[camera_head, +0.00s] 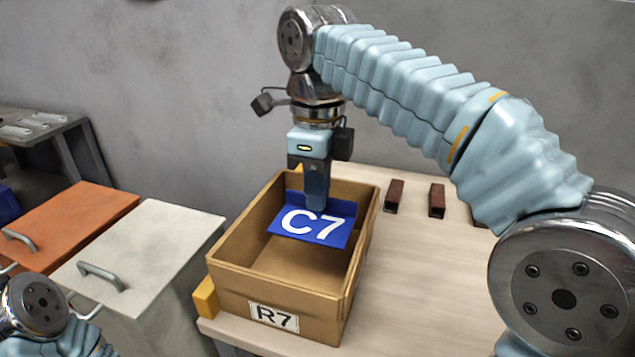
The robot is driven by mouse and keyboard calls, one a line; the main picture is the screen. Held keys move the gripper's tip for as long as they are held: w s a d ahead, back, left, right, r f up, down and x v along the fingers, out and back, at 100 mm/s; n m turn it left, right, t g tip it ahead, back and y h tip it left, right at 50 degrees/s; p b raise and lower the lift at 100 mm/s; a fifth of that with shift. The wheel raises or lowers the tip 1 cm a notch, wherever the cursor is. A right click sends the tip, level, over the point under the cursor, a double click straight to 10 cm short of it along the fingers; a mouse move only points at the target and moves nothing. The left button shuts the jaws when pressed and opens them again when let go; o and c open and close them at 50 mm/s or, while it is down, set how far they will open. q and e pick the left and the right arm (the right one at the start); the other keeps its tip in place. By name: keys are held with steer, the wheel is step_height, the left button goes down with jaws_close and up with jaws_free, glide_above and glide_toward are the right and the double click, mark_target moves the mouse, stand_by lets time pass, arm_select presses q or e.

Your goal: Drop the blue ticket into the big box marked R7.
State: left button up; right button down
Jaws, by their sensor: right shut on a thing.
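The blue ticket (335,236) carries "C7" in white and hangs nearly level over the open big box. My right gripper (316,207) is shut on the ticket's upper edge, pointing down within the box's outline. The big box (225,279) is brown, open at the top, with an "R7" label on its front wall, and stands at the left end of the pale table. The ticket hides part of the box's inside, and I cannot tell exactly how high it is above the floor of the box. My left arm shows only at the lower left corner; its gripper is out of view.
Several dark red-brown pieces (437,200) stand on the pale table (405,275) right of the box. An orange-lidded bin (75,217) and a white-lidded bin (160,240) stand left. A grey bench (60,125) stands far left. The table's front middle is clear.

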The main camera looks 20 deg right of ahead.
steer(key=c, duration=1.2)
jaws_free()
